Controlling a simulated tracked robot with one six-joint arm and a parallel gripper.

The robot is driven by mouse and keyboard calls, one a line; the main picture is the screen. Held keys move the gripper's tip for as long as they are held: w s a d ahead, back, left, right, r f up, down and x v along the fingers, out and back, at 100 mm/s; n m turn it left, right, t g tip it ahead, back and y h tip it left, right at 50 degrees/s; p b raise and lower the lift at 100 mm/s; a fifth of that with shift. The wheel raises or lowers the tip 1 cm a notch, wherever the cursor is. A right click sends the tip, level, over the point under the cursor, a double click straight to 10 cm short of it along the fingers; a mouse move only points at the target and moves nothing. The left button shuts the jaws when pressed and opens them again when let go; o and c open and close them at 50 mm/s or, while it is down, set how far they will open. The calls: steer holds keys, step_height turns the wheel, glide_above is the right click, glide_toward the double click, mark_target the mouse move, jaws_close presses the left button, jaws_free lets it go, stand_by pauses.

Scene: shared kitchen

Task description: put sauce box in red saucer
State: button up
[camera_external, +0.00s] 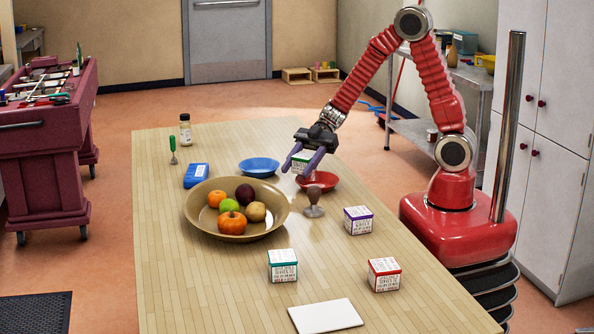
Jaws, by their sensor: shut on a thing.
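My gripper (298,170) is shut on a small white box with a green top (301,162), partly hidden between the purple fingers. The box carries printed text too small to read, so its being the sauce box cannot be confirmed. The red saucer (326,184) lies on the table just right of and below the held box in the picture. The box overlaps the saucer's left edge in the picture; whether it is directly above or beside it, or touching, I cannot tell.
A grey stamp-like object (314,203) stands in front of the saucer. A blue saucer (259,167) and a fruit bowl (197,222) are to the left. Similar boxes, purple (358,221), teal (283,267) and red (384,275), stand nearer the front, by a white board (325,316).

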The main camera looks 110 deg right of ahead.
steer(key=shift+f, duration=0.6)
steer(key=o, duration=1.1)
steer(key=shift+o, duration=0.2)
steer(key=shift+r, duration=0.1)
steer(key=shift+r, duration=0.6)
steer(key=v, duration=1.2)
steer(key=shift+f, duration=0.2)
